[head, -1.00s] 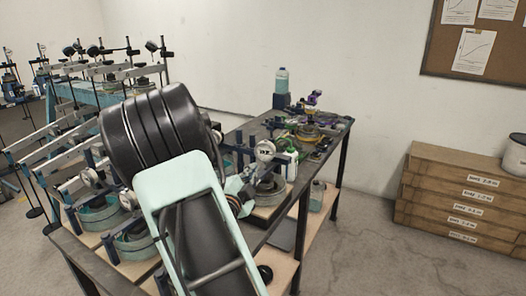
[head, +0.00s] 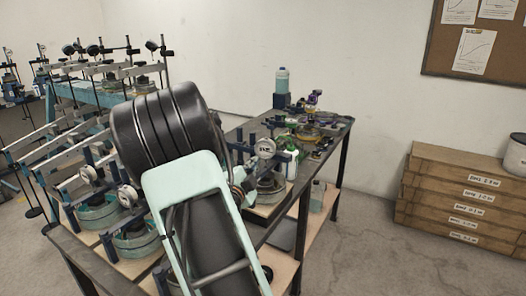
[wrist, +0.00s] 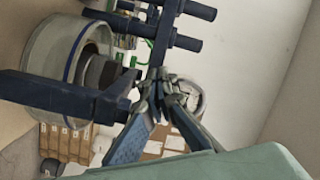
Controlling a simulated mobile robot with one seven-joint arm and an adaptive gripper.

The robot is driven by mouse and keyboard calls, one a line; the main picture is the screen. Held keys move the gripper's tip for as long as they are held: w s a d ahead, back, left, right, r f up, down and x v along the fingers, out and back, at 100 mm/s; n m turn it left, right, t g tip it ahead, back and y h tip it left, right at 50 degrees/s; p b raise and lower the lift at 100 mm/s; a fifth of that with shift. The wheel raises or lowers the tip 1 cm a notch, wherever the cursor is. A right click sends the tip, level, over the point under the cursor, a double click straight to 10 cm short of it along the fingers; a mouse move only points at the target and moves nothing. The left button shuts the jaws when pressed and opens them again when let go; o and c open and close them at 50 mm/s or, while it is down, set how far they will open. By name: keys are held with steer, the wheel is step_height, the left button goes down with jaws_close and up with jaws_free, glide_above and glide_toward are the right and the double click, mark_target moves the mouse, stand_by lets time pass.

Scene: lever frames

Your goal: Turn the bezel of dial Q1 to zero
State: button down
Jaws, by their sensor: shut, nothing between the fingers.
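A round white-faced dial gauge (head: 265,147) stands on a blue frame above a round cell, right of my arm in the head view. I cannot read a Q1 label or the pointer. In the wrist view, a round dial rim (wrist: 196,92) shows just behind and right of my fingertips. My gripper (wrist: 160,79) is shut and empty, its fingertips close to that rim. I cannot tell whether they touch it. In the head view the gripper is mostly hidden behind my arm, left of and below the dial.
The blue frame's bars (wrist: 165,35) stand close to my fingers, with a round pale cell (wrist: 45,50) to the left. Several other lever frames with dials (head: 128,195) fill the bench's left side. A bottle (head: 282,82) stands at the back.

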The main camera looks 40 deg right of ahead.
steer(key=shift+w+r+b, duration=0.15)
steer(key=shift+r+b, duration=0.35)
steer(key=shift+b, duration=0.2)
steer(key=shift+w+a+r+b, duration=0.2)
steer(key=shift+w+r+b, duration=0.05)
steer(key=shift+r+b, duration=0.3)
steer(key=shift+w+a+r+b, duration=0.2)
steer(key=shift+r+b, duration=0.25)
steer(key=shift+r, duration=0.2)
steer(key=shift+d+r, duration=0.1)
stand_by(0.4)
steer(key=w+v, duration=0.1)
steer(key=v, duration=0.5)
steer(key=shift+s+a+b, duration=0.15)
steer(key=shift+a+b, duration=0.3)
